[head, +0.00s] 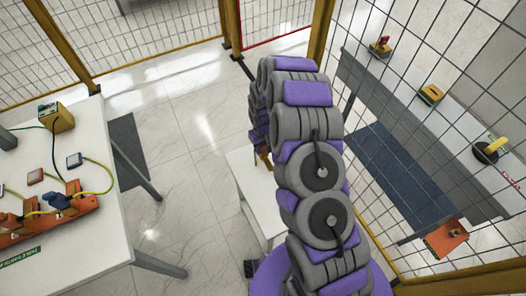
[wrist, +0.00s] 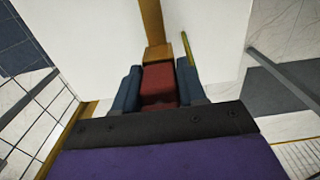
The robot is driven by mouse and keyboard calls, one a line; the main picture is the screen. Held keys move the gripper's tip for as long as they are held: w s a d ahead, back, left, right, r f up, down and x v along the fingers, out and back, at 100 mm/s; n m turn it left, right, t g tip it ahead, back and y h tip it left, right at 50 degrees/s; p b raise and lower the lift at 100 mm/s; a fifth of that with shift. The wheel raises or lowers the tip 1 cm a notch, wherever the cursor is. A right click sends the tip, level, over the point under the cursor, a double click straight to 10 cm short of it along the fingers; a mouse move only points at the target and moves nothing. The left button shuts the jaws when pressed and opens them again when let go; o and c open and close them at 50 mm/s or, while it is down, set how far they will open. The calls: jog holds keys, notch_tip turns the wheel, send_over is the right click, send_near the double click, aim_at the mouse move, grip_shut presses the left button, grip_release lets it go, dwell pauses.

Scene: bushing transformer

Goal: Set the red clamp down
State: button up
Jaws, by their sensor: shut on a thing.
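In the wrist view, my gripper (wrist: 160,76) is shut on the red clamp (wrist: 158,88), with one blue-grey finger on each side. An orange-brown block shows at the clamp's far end, and a thin yellow strip lies beside it. The white table (wrist: 210,25) is beyond the clamp; I cannot tell whether they touch. In the head view, my arm hides most of the gripper and the clamp. A small orange-brown part (head: 265,158) shows over the low white table (head: 246,184).
A white table (head: 88,150) at left holds an orange base (head: 75,212), cables and a yellow box (head: 57,117). At right, behind wire mesh (head: 440,45), a long grey bench (head: 405,95) holds several small items. Open tiled floor (head: 185,130) lies between the left and low tables.

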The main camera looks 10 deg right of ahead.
aim_at(263, 151)
notch_tip(263, 151, down, 4)
jog(key=shift+r+b, duration=0.25)
jog(key=shift+b, duration=0.25)
jog(key=shift+r, duration=0.1)
jog(key=o, duration=1.1)
jog(key=shift+c, duration=0.2)
notch_tip(263, 151, up, 12)
jog(key=p, duration=0.2)
jog(key=shift+p, duration=0.3)
